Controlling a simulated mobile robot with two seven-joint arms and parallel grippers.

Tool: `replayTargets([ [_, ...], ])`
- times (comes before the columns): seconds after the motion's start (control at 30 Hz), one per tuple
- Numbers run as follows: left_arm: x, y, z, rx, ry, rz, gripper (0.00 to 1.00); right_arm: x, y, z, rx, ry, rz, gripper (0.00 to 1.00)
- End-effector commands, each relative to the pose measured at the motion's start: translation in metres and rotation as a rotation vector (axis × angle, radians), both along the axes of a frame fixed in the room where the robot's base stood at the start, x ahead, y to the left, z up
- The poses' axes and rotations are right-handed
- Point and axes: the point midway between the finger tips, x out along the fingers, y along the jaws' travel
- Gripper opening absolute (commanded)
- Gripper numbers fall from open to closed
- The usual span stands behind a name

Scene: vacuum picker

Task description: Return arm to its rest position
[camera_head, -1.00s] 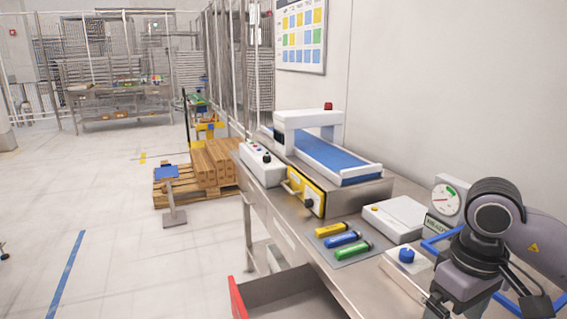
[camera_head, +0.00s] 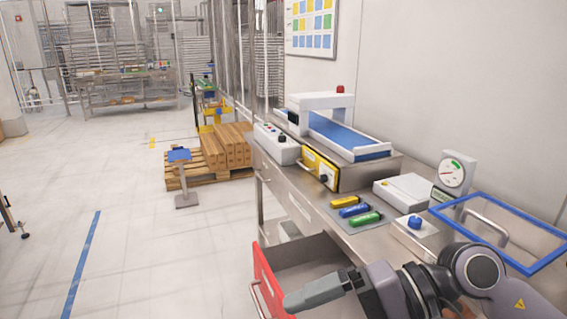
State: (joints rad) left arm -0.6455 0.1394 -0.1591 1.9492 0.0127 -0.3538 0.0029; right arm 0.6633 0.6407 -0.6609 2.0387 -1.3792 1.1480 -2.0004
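My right arm comes in from the lower right corner, bent at a grey joint. Its end, with the grey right gripper (camera_head: 318,290), points left in front of the bench, above the open drawer with the red front (camera_head: 268,285). I see it side-on, and its fingers cannot be made out clearly. No object shows in it. My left arm and gripper are not in view.
The steel bench holds yellow, blue and green cylinders (camera_head: 352,209), a blue knob box (camera_head: 416,226), a dial gauge (camera_head: 453,175), a blue-framed lid with a handle (camera_head: 500,228) and a blue conveyor (camera_head: 345,133). The floor at left is mostly clear.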

Motion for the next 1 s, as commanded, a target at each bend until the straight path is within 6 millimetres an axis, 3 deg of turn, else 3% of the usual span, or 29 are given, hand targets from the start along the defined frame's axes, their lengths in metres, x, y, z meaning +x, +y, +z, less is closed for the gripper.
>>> replayTargets([
  [0.1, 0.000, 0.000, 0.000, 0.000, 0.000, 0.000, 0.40, -0.006, 0.021, 0.034, 0.272, 0.260, -0.114, 0.95],
  [0.2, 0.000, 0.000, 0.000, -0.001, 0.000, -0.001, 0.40, -0.002, 0.025, 0.064, 0.493, 0.507, -0.203, 0.95],
  [0.33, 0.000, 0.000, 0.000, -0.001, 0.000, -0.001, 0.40, 0.014, 0.013, 0.094, 0.772, 0.855, -0.305, 0.95],
  [0.47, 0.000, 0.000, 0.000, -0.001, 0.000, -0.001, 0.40, 0.038, -0.014, 0.107, 1.045, 1.227, -0.390, 0.95],
  [0.57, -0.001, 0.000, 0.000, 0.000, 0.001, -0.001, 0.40, 0.058, -0.042, 0.102, 1.257, 1.517, -0.445, 0.95],
  [0.67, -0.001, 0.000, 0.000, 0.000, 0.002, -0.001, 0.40, 0.076, -0.073, 0.084, 1.473, 1.807, -0.489, 0.95],
  [0.87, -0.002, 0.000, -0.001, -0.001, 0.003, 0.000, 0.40, 0.089, -0.132, 0.011, 1.941, 2.358, -0.543, 0.95],
  [0.9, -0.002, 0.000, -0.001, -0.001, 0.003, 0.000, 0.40, 0.086, -0.142, -0.007, -1.916, -2.303, 0.513, 0.95],
  [1.0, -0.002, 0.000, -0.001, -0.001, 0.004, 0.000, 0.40, 0.072, -0.164, -0.057, -1.742, -2.007, 0.415, 0.95],
])
